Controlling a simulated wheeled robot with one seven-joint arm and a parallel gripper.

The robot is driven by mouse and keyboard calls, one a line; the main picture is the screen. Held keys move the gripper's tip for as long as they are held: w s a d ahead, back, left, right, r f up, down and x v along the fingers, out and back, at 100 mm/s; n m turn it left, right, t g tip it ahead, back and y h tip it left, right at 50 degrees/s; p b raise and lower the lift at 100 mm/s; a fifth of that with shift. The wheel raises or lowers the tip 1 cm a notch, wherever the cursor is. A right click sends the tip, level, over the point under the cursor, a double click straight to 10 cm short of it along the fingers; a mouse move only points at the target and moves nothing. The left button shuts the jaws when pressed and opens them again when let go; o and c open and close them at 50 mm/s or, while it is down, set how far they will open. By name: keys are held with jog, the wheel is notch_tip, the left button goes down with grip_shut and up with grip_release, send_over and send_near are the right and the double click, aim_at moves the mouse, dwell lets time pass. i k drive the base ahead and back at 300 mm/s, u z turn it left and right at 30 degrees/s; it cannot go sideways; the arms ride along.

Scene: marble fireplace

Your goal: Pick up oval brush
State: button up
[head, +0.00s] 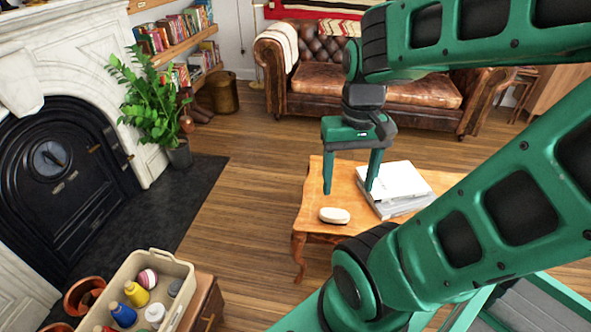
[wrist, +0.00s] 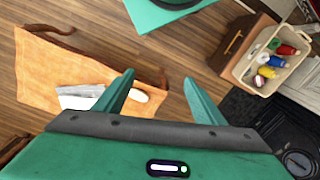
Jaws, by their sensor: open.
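The oval brush (head: 334,215) is a small pale oval object lying on the wooden coffee table (head: 312,208), near its front left edge. It also shows in the wrist view (wrist: 140,96), just right of my left-hand finger there and partly behind it. My gripper (head: 348,190) is open and empty, pointing down above the table. In the wrist view its two green fingers (wrist: 158,88) are spread wide. The fingertips are above the brush and apart from it.
A stack of white books or magazines (head: 395,183) lies on the table, close to my gripper's right finger. A leather sofa (head: 320,80) is behind. Wood floor left of the table is clear.

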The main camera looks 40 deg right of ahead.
aim_at(334, 217)
jog(key=u, duration=1)
jog(key=k, duration=1.5)
jog(key=z, duration=0.95)
jog(key=i, duration=1)
jog(key=u, duration=0.05)
